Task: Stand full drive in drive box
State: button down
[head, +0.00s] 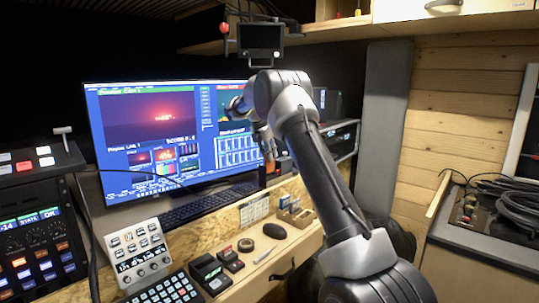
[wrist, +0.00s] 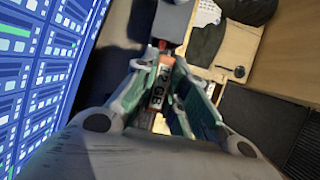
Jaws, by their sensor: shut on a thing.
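My gripper (wrist: 160,75) is shut on a small drive (wrist: 157,90) in the wrist view. The drive has a pale label with dark print ending in "GB" and orange-red at its end. The fingers hide its sides. In the head view my gripper (head: 262,140) is raised in front of the right part of the large monitor, and the arm hides part of it. A small open wooden box (head: 298,216) lies below it on the desk; I cannot tell for sure that it is the drive box.
The large monitor (head: 150,120) stands close behind my gripper. A keyboard (head: 205,203) lies before it. Black devices (head: 208,272), a dark oval thing (head: 274,231) and a white button panel (head: 138,252) crowd the desk. A rack unit (head: 340,138) stands right.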

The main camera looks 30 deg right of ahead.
aim_at(271, 171)
jog(key=shift+f, duration=2.85)
jog(key=c, duration=1.4)
grip_release()
jog(key=shift+o, duration=0.2)
